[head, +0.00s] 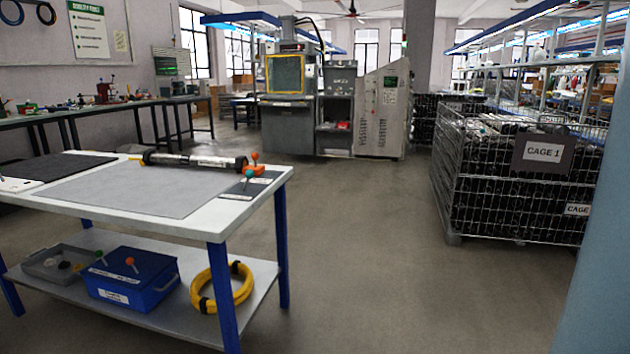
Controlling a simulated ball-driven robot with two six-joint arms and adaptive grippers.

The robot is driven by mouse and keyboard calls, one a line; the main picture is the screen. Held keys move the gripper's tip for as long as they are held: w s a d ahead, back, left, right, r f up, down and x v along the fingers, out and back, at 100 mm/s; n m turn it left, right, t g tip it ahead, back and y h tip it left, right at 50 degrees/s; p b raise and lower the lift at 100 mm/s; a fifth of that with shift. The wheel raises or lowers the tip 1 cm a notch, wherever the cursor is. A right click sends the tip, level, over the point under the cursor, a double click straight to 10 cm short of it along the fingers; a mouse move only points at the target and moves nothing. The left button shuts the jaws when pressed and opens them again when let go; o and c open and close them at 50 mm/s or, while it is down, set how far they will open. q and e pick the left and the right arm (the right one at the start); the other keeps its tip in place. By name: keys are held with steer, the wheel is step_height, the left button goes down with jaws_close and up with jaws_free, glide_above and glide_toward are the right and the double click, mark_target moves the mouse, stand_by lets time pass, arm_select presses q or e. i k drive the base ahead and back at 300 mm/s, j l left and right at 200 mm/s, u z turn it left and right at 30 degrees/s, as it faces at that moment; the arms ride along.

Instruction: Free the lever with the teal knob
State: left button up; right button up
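A small teal knob (250,172) shows at the right end of the white worktable, over a dark plate (248,187). Orange parts (257,169) sit close beside it, with another orange knob (255,156) just above. The lever under the teal knob is too small to make out, and I cannot tell what holds it. A dark pump tube (195,161) with a pale label lies across the back of the table, its right end close to these knobs. Neither of my grippers is in view.
The worktable (185,221) has a grey mat (140,192). Its lower shelf holds a blue box (130,280), a grey tray (50,264) and a yellow coil (200,290). A wire cage (520,175) stands right. The floor (370,260) between is clear.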

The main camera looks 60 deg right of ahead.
mark_target(249, 175)
steer(key=z, duration=1.35)
steer(key=i+l, duration=0.15)
steer(key=i, duration=0.3)
steer(key=i+l, duration=0.2)
steer(key=i, duration=0.25)
steer(key=i+l, duration=0.15)
steer(key=i, duration=0.3)
steer(key=u, duration=1.25)
